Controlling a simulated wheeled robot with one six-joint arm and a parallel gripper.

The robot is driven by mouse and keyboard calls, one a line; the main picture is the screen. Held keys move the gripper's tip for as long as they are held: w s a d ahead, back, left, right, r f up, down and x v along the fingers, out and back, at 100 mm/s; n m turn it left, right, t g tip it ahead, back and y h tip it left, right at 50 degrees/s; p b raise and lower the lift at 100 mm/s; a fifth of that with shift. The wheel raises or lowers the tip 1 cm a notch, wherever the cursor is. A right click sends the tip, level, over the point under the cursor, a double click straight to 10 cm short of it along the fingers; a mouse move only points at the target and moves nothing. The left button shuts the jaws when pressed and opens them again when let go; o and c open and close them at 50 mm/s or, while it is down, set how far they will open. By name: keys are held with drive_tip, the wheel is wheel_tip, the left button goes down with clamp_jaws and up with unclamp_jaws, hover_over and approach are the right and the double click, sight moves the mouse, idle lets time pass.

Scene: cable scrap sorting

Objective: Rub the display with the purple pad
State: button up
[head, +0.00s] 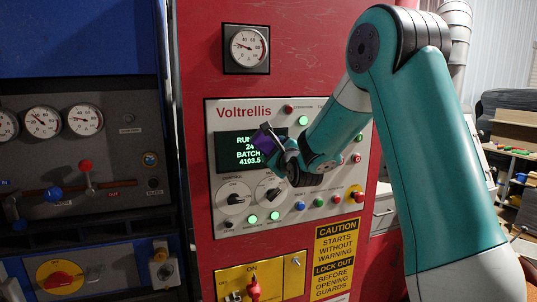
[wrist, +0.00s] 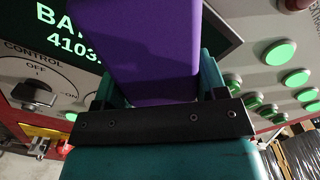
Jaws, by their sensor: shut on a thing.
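The display (head: 228,152) is a dark screen with pale green text on the white Voltrellis panel; it also shows in the wrist view (wrist: 90,60). The purple pad (wrist: 140,45) is held in my gripper (wrist: 158,95) and fills the top middle of the wrist view, covering the right part of the display there. In the head view, my gripper (head: 275,145) is at the display's right side, and only a little purple of the pad (head: 265,145) shows. I cannot tell whether the pad touches the screen. My gripper hides the display's right edge.
Knobs (head: 235,198) and lit green buttons (head: 275,215) sit below the display, close to my gripper. A red emergency button (head: 358,196) is at the panel's lower right. A round gauge (head: 247,47) is above. A blue machine with gauges (head: 42,122) stands at left.

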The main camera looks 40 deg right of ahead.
drive_tip(key=shift+s+d, duration=0.25)
drive_tip(key=shift+d, duration=0.55)
drive_tip(key=shift+b, duration=0.35)
drive_tip(key=shift+w, duration=0.15)
drive_tip(key=shift+w+a, duration=0.25)
drive_tip(key=shift+a, duration=0.45)
drive_tip(key=shift+w+a, duration=0.2)
drive_tip(key=shift+a, duration=0.5)
drive_tip(key=shift+w+a+r, duration=0.15)
drive_tip(key=shift+a, duration=0.35)
drive_tip(key=shift+s+a+f+b, duration=0.2)
drive_tip(key=shift+s+a+b, duration=0.1)
drive_tip(key=shift+b, duration=0.15)
drive_tip(key=shift+d+b+v, duration=0.2)
drive_tip(key=shift+b+v, duration=0.9)
drive_tip(key=shift+v, duration=1.45)
